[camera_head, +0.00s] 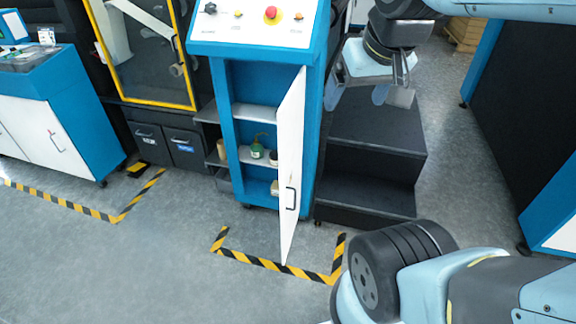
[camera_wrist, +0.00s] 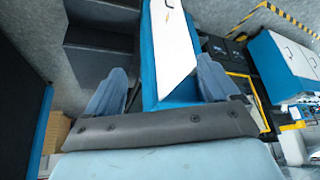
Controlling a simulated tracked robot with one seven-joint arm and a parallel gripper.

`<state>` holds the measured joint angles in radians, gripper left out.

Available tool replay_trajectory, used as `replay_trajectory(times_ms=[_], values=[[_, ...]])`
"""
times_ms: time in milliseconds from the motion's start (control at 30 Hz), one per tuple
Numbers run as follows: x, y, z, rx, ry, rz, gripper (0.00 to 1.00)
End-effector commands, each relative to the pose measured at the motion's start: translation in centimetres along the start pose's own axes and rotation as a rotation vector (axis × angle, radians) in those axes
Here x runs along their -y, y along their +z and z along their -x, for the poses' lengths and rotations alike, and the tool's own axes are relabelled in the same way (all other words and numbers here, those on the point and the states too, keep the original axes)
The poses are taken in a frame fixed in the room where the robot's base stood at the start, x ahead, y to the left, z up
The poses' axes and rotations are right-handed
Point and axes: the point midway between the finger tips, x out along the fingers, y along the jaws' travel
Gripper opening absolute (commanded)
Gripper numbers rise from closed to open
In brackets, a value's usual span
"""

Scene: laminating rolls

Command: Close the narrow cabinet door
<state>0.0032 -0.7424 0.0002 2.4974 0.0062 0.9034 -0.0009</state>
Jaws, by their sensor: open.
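The narrow cabinet (camera_head: 309,150) is blue, with a sloped control panel on top. Its white door (camera_head: 291,150) is hinged on the right and stands wide open, pointing toward me. A dark handle (camera_head: 290,199) is on the door's lower part. My gripper (camera_head: 357,95) is to the right of the cabinet's upper part, above the dark steps, open with nothing between its fingers. In the wrist view, the gripper (camera_wrist: 162,85) has its two fingers spread, with what looks like the white door (camera_wrist: 172,45) beyond them. I see no contact with the door.
Bottles and small items, including a green bottle (camera_head: 257,149), stand on the cabinet shelves. Dark steps (camera_head: 370,150) stand right of the cabinet. Striped floor tape (camera_head: 262,262) lies in front. A yellow-framed machine (camera_head: 150,103) is at left. Open floor lies ahead.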

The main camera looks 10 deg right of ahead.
Motion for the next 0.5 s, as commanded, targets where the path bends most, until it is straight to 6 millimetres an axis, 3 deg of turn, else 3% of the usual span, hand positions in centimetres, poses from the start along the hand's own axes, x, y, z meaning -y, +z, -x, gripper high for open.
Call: replay_trajectory(times_ms=[167, 500], values=[[0.1, -0.6, -1.8, 0.088, -0.025, -0.051, 0.7], [0.4, -1.8, -7.5, 0.338, -0.12, -0.229, 0.38]])
